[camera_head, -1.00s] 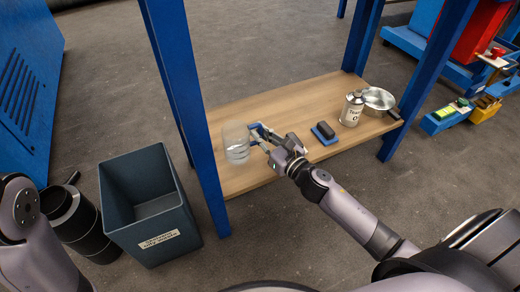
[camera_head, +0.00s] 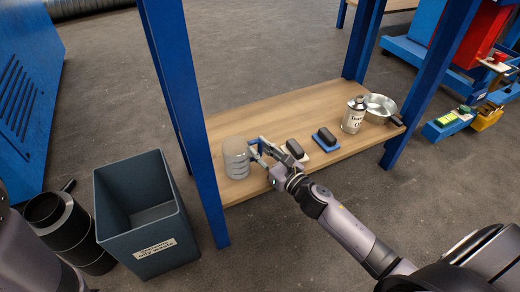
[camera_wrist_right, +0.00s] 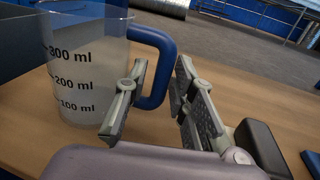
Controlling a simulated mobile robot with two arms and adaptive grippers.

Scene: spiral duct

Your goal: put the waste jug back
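The waste jug (camera_head: 236,158) is clear with a blue handle and stands upright on the left end of the low wooden shelf. The right wrist view shows the jug (camera_wrist_right: 85,75) with ml marks and its blue handle (camera_wrist_right: 160,45). My right gripper (camera_head: 258,149) is at the handle side of the jug. In the right wrist view its two fingers (camera_wrist_right: 155,105) are apart, one on each side of the handle, with a gap showing on the right. My left gripper is out of view.
The shelf (camera_head: 275,110) also holds black blocks on a pale pad (camera_head: 296,156) and a blue pad (camera_head: 325,144), a labelled can (camera_head: 354,115) and a metal pan (camera_head: 380,107). A blue post (camera_head: 190,120) stands left of the jug, beside a labelled bin (camera_head: 160,255).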

